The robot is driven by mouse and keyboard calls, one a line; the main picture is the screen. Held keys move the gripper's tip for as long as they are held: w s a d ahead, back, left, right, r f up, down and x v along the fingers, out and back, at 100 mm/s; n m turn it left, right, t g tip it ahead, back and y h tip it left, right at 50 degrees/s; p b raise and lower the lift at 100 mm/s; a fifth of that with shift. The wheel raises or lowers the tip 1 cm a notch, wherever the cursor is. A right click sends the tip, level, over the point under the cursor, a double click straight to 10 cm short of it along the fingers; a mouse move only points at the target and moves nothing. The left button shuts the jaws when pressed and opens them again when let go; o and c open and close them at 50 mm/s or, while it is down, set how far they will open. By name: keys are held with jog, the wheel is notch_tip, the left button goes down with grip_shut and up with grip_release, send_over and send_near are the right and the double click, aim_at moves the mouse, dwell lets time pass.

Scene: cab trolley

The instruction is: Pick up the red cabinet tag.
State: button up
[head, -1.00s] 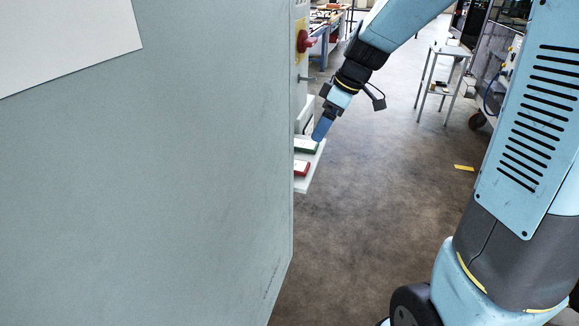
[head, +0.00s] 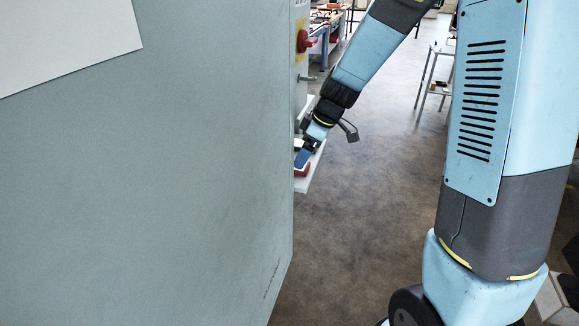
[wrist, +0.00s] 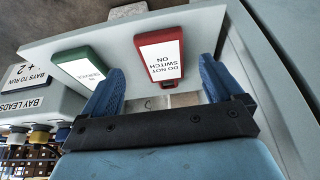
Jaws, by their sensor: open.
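The red cabinet tag (wrist: 160,57) lies on a pale shelf in the wrist view, its white label reading "DO NOT SWITCH ON". My gripper (wrist: 157,82) is open, with its blue fingers apart. The tag sits between and just beyond the fingertips, a little closer to the right finger. In the head view the red tag (head: 302,172) shows only in part, on the small shelf (head: 311,180) beside the cabinet. There my gripper (head: 299,165) is right over it and hides some of it.
A green tag (wrist: 80,65) with a white label lies left of the red one, close to my left finger. The large cabinet panel (head: 150,180) blocks the left of the head view.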

jog(key=x, duration=0.4)
jog(key=shift+a, duration=0.2)
jog(key=c, duration=1.1)
jog(key=shift+c, duration=0.2)
jog(key=shift+r, duration=0.1)
jog(key=shift+r, duration=0.2)
jog(key=s+d, duration=0.3)
jog(key=d, duration=0.5)
jog(key=s+d, duration=0.3)
jog(key=d, duration=0.6)
jog(key=shift+r, duration=0.45)
